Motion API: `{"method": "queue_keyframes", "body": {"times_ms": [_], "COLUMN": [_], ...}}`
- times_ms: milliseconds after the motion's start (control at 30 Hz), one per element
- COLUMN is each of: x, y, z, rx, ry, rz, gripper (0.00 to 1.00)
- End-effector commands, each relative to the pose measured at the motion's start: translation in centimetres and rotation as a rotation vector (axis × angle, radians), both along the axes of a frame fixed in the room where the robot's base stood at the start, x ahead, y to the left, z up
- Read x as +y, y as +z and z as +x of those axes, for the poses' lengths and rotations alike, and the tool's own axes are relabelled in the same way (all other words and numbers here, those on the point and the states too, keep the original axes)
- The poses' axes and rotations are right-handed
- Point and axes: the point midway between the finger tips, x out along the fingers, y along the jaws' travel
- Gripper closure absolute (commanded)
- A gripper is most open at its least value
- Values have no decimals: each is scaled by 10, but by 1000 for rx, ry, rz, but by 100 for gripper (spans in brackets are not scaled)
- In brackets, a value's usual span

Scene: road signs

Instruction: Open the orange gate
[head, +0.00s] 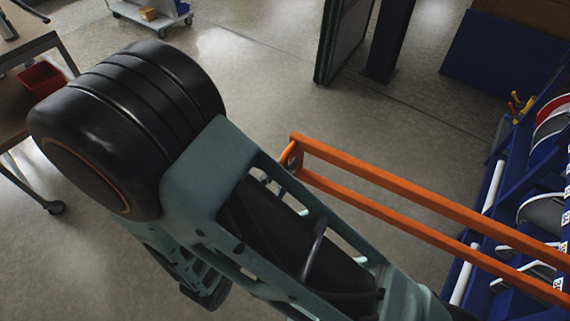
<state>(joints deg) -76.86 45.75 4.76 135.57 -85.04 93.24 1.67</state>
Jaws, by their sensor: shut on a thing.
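My arm covers the area below and left of that end.
Blue racks (553,150) with round signs stand at the right, behind the gate's bars. A dark post (388,45) and a panel (340,40) stand at the back. A table with a red bin (41,78) is at the left. Grey floor is clear in the middle.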

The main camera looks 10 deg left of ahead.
Motion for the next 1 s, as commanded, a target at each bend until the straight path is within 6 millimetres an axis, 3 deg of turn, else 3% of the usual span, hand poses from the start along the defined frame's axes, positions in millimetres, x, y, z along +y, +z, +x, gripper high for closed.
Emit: {"method": "queue_keyframes", "body": {"times_ms": [167,533,667,1000], "x": [-1,2,7,25], "y": [0,0,-1,-1], "z": [0,-6,-24,-92], "rx": [1,1,1,1], "ry": [-2,1,3,2], "rz": [-1,0,0,-1], "gripper": [72,72,72,72]}}
